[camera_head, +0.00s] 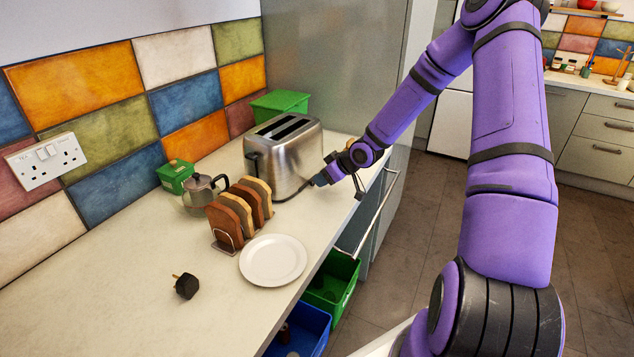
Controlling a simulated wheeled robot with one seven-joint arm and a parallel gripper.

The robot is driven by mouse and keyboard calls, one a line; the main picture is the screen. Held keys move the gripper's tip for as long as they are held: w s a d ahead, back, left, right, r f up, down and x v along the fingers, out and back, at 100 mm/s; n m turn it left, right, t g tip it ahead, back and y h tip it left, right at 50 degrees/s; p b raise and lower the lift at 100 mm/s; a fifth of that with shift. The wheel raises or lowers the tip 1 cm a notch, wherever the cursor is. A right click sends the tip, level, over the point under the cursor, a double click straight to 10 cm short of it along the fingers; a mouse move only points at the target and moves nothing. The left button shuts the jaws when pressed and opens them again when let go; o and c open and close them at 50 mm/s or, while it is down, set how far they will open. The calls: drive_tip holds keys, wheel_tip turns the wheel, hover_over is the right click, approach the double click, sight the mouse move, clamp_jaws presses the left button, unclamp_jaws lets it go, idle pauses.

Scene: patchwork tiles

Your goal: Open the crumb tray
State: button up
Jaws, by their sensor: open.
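A silver toaster (283,158) with two long slots on top stands on the counter, near the tall grey panel. The crumb tray cannot be made out; the low part of the toaster's right side is partly behind my gripper. My gripper (325,182) is at the lower right side of the toaster, low over the counter. It is open, and I see nothing between its fingers. I cannot tell whether a fingertip touches the toaster.
A toast rack (238,214) with several slices stands in front of the toaster, beside a white plate (273,260). A black plug (186,286) lies on the open front-left counter (110,300).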

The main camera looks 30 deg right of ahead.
sight(317, 190)
drive_tip(key=shift+x, duration=2.15)
drive_tip(key=shift+s, duration=0.1)
clamp_jaws()
